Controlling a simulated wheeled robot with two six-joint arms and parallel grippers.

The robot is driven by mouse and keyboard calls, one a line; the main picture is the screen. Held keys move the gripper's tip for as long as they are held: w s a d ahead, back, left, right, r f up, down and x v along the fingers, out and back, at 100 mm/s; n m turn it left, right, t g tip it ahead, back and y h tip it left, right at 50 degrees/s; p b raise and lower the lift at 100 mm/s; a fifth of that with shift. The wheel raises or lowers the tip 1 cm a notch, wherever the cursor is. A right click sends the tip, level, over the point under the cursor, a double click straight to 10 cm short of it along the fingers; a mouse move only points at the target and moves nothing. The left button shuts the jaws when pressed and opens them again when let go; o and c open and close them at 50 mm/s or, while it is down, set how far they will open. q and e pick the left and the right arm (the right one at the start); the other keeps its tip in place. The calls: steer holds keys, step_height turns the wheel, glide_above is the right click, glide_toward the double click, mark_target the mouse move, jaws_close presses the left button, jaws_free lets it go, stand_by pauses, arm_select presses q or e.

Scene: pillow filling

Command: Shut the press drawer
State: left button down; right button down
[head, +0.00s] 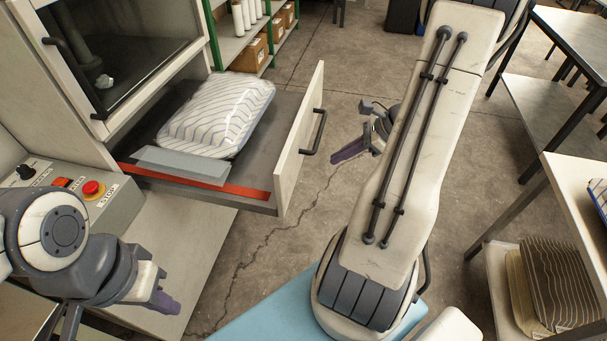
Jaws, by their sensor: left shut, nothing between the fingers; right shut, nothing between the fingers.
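The press drawer (262,105) is pulled out from the press (70,60). Its pale front panel (301,135) has a dark bar handle (315,132) on the outer side. A striped pillow (216,114) in clear wrap lies in the drawer, with a grey flat plate (183,166) at its near edge. My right gripper (353,150) is shut and empty, just right of the handle and apart from it in this view; my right arm partly hides it. My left gripper (165,302) is shut and empty at the lower left, below the control panel.
A control panel (60,185) with a red stop button is at the left. A shelf (240,45) with rolls and boxes stands behind the drawer. Tables (575,50) and a rack with folded striped fabric (560,280) are at the right.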

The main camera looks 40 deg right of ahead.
steer(key=d, duration=0.2)
steer(key=m, duration=0.1)
glide_toward(293, 174)
steer(key=shift+t, duration=0.3)
steer(key=x, duration=0.3)
steer(key=f+x, duration=0.1)
steer(key=x, duration=0.1)
steer(key=shift+s+d, duration=0.15)
steer(key=shift+s, duration=0.15)
steer(key=shift+w+a, duration=0.25)
steer(key=shift+w, duration=0.1)
steer(key=shift+f, duration=0.1)
